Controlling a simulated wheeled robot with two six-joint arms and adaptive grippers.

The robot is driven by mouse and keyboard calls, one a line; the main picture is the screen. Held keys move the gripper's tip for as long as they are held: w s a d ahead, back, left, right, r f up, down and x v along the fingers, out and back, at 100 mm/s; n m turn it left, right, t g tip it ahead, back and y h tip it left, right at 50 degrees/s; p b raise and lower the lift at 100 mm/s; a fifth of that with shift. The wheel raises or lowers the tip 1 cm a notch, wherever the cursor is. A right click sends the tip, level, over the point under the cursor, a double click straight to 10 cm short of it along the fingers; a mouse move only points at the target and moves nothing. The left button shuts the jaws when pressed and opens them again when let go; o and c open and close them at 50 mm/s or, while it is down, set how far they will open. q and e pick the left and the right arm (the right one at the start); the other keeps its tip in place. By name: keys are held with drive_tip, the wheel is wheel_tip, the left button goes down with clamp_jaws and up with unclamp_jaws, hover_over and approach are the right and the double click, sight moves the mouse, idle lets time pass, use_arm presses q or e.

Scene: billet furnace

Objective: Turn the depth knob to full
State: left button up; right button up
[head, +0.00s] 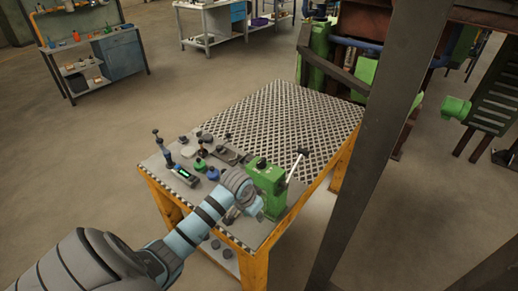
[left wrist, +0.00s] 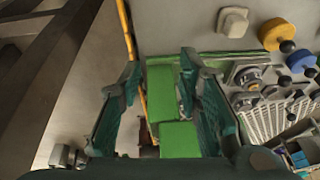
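My left arm reaches over the near end of the table to a green device (head: 268,185) with a lever on its right. My left gripper (left wrist: 160,65) is open in the left wrist view, with green surfaces (left wrist: 165,95) showing between its fingers; contact cannot be told. In the head view the fingers are largely hidden by the wrist. Several knobs show right of the fingers: a pale one (left wrist: 233,21), a yellow one (left wrist: 277,34), a blue one (left wrist: 302,61) and a grey one (left wrist: 246,76). I cannot tell which is the depth knob. My right gripper is not in view.
The table has a perforated top (head: 290,110) and orange legs; its far part is clear. Small knobs, levers and a box with a green display (head: 184,175) crowd the near left. A dark steel post (head: 370,150) stands to the right of the table.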

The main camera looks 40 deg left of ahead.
use_arm(q)
drive_tip(key=w+a+r+p, duration=0.1)
drive_tip(key=w+a+r, duration=0.2)
drive_tip(key=r, duration=0.4)
drive_tip(key=w+a+r, duration=0.2)
drive_tip(key=w+r, duration=0.1)
drive_tip(key=r, duration=0.5)
drive_tip(key=p, duration=0.1)
approach(261, 161)
drive_tip(key=shift+n+t+h, duration=0.3)
drive_tip(key=x, duration=0.8)
drive_tip(key=shift+s+a+f+b, duration=0.1)
drive_tip(key=shift+a+f+b, duration=0.2)
drive_tip(key=shift+f+b, duration=0.1)
drive_tip(key=shift+s, duration=0.1)
clamp_jaws()
